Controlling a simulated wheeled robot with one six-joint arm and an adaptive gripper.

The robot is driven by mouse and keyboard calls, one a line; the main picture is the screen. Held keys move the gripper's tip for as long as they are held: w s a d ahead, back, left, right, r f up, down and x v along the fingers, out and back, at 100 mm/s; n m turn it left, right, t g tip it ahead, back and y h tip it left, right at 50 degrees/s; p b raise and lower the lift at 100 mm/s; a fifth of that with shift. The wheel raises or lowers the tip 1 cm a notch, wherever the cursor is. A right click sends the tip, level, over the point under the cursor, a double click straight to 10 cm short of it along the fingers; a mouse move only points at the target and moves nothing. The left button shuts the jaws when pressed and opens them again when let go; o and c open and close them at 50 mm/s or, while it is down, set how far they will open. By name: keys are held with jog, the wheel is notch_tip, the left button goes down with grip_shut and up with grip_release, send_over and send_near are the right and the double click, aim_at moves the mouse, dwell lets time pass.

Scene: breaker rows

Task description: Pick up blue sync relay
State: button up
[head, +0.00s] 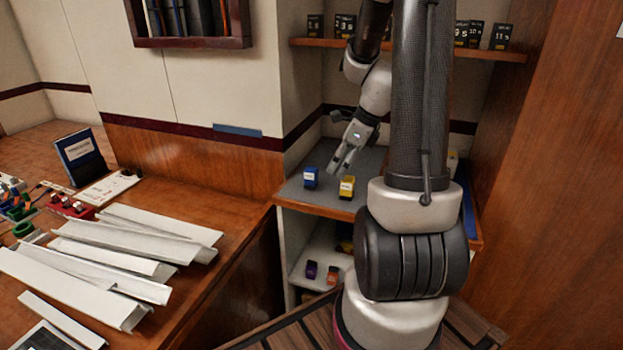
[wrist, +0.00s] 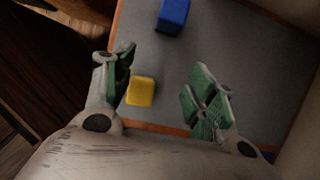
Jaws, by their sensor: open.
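The blue relay (head: 311,178) is a small block with a pale label, standing upright on the grey mat of the shelf in the head view. It also shows at the top of the wrist view (wrist: 173,15), beyond my fingertips. My gripper (head: 345,160) is open and empty above the mat, to the right of the blue relay in the head view. In the wrist view my gripper (wrist: 160,85) has its green-padded fingers spread wide. A yellow relay (head: 347,187) stands to the right of the blue one. In the wrist view the yellow relay (wrist: 141,91) lies near the left finger.
The grey-topped shelf (head: 298,197) has a wooden front edge and a wall behind it. A lower shelf holds a purple block (head: 311,269) and an orange block (head: 333,275). A wooden desk (head: 232,210) with white channels (head: 110,290) stands at the left.

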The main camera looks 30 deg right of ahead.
aim_at(313, 169)
jog(key=w+a, duration=0.4)
jog(key=w, duration=0.1)
jog(key=shift+w+a, duration=0.15)
jog(key=shift+w, duration=0.05)
jog(key=x, duration=0.5)
jog(key=c, duration=1.1)
